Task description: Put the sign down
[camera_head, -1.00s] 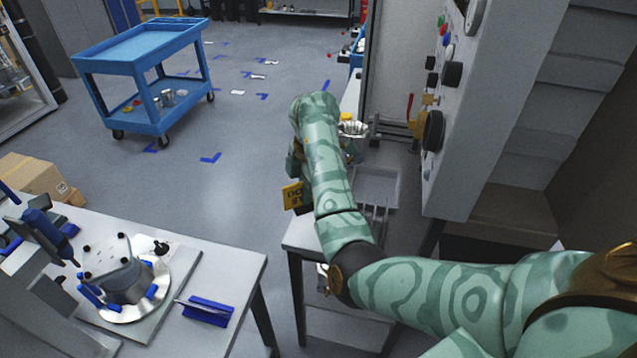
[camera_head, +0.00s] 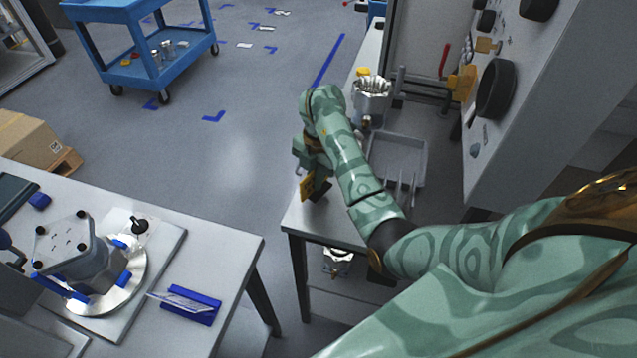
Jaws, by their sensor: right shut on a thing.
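The sign (camera_head: 307,187) is a small yellow plate with dark markings, seen at the near left corner of the narrow table (camera_head: 300,222). My right gripper (camera_head: 316,182) is shut on it; the fingers are partly hidden by my green patterned forearm. The sign is at or just above the tabletop; I cannot tell whether it touches. My left gripper is not in view.
A grey tray (camera_head: 411,150) and a silver machined housing (camera_head: 371,92) stand on the narrow table beside my forearm. A machine with black knobs (camera_head: 495,90) rises at right. A workbench (camera_head: 225,262) with a fixture (camera_head: 80,255) is at left. A blue cart (camera_head: 140,12) stands behind.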

